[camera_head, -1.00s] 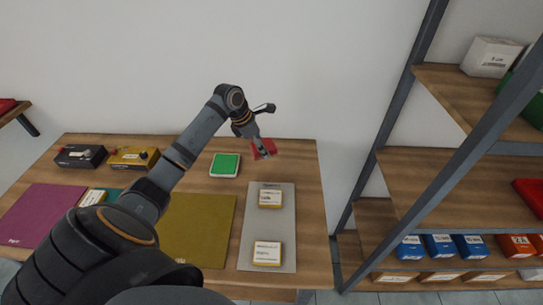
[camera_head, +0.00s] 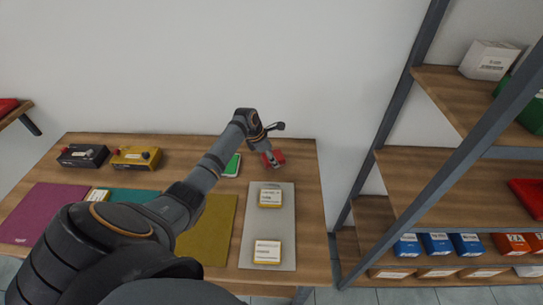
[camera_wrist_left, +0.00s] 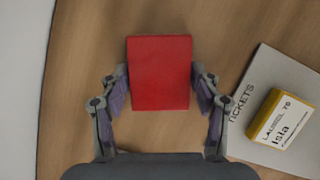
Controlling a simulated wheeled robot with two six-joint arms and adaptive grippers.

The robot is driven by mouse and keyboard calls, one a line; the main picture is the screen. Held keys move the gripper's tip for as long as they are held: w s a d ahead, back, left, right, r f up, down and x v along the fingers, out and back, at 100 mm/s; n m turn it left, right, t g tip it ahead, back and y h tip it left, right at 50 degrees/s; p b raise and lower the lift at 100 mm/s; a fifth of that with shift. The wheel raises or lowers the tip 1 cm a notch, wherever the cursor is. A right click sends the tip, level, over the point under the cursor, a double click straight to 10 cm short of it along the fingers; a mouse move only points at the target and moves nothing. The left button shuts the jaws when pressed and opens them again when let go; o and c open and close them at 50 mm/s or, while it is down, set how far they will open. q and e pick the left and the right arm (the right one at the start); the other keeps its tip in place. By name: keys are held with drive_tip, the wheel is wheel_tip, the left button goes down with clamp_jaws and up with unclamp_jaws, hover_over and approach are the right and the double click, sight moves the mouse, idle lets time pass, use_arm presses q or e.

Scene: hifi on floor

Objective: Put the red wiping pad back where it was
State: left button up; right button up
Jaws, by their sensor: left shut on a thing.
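The red wiping pad (camera_wrist_left: 160,73) is between the fingers of my left gripper (camera_wrist_left: 161,92) in the left wrist view, with a finger against each side. In the head view the red pad (camera_head: 278,157) shows at the back right of the table, partly hidden by my left gripper (camera_head: 272,158). The gripper is shut on it. The pad is low over or on the bare wood; I cannot tell whether it touches. A green pad (camera_head: 233,165) lies to its left, partly hidden by my arm. My right gripper is not in view.
A grey mat (camera_head: 287,225) with two yellow-and-white boxes (camera_head: 270,198) lies in front of the pad. Olive (camera_head: 213,240), teal (camera_head: 140,195) and magenta (camera_head: 42,213) mats lie left. Black (camera_head: 82,155) and yellow (camera_head: 136,157) devices stand at the back left. A shelf rack (camera_head: 450,175) stands right.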

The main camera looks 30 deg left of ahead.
use_arm(q)
drive_tip(key=o, duration=1)
drive_tip(key=shift+o, duration=1)
drive_tip(key=shift+f, duration=0.1)
drive_tip(key=b+v, duration=0.2)
drive_tip(key=v, duration=1)
drive_tip(key=shift+r, duration=0.2)
drive_tip(key=shift+w, duration=0.1)
